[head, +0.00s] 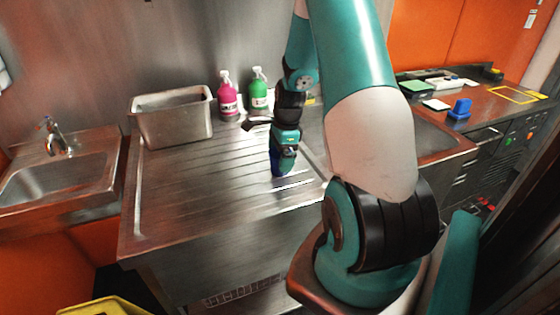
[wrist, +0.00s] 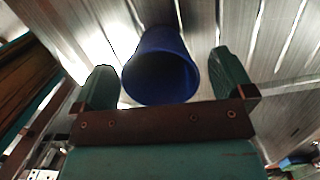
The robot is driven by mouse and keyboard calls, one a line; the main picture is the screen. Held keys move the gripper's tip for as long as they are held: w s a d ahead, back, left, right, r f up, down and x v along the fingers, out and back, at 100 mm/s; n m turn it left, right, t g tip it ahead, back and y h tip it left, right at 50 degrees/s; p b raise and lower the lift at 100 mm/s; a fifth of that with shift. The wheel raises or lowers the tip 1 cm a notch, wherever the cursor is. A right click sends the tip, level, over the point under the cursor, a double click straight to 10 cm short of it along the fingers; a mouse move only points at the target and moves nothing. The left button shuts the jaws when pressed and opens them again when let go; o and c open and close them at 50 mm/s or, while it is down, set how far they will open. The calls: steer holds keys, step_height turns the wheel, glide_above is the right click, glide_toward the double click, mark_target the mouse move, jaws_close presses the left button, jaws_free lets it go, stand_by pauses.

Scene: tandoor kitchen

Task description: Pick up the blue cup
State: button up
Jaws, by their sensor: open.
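The blue cup (wrist: 160,70) stands between the two fingers of my gripper (wrist: 165,85) in the wrist view, with its dark open mouth facing the camera. A gap shows between the cup and each finger, so the gripper is open around it and not closed on it. In the head view my gripper (head: 284,165) points down over the ribbed steel drainboard. Only a small dark blue part of the cup shows there, at the gripper's lower end; the rest is hidden.
A steel bin (head: 172,118), a pink soap bottle (head: 228,98) and a green soap bottle (head: 259,94) stand behind. A sink (head: 60,180) lies at left. A counter at right holds a blue object (head: 460,109). The drainboard (head: 190,200) is clear at left and front.

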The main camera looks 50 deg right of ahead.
steer(key=shift+a+f, duration=0.1)
steer(key=shift+f, duration=0.7)
steer(key=c, duration=1)
steer(key=shift+w+r, duration=0.1)
